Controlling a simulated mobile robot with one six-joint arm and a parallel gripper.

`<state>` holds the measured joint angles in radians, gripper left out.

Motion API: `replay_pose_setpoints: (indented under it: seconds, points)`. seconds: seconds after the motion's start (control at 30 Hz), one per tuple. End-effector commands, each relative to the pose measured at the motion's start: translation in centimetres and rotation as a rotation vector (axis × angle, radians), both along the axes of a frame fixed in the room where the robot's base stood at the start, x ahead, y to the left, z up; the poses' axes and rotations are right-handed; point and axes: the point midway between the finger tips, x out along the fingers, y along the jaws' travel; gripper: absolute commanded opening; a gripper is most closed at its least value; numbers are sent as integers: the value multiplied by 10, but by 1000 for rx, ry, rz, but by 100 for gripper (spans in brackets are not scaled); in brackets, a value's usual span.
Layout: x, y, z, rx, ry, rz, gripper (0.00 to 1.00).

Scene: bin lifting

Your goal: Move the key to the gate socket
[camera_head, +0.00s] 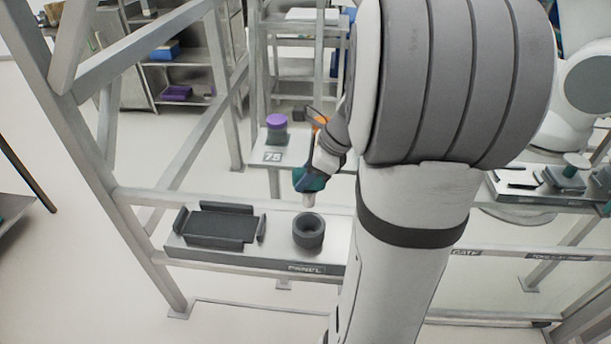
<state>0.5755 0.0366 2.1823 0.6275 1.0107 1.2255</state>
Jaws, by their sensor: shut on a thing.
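My gripper (314,166) is above the panel shelf, partly hidden by my own arm. It is shut on a teal piece with a pale tip pointing down, which appears to be the key (308,183). The tip is just above or behind a dark round ring socket (308,243) on the shelf labelled PANEL (280,262); I cannot tell whether they touch. A GATE label (466,252) shows on the ledge at right. No gate socket can be made out; my arm covers much of that area.
A dark rectangular tray (214,228) sits left of the ring. Behind, a purple-lidded jar (276,130) stands on a shelf marked 75. Grey frame posts (75,110) rise at left. Several dark items lie on the right shelf (500,196). The floor at left is clear.

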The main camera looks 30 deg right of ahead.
Motion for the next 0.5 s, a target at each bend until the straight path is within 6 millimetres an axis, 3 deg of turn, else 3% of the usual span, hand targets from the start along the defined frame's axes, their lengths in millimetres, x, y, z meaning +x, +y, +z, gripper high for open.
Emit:
replay_pose_setpoints:
  seconds: [0.5]
  points:
    - [0,0,35,0,-1,0,0]
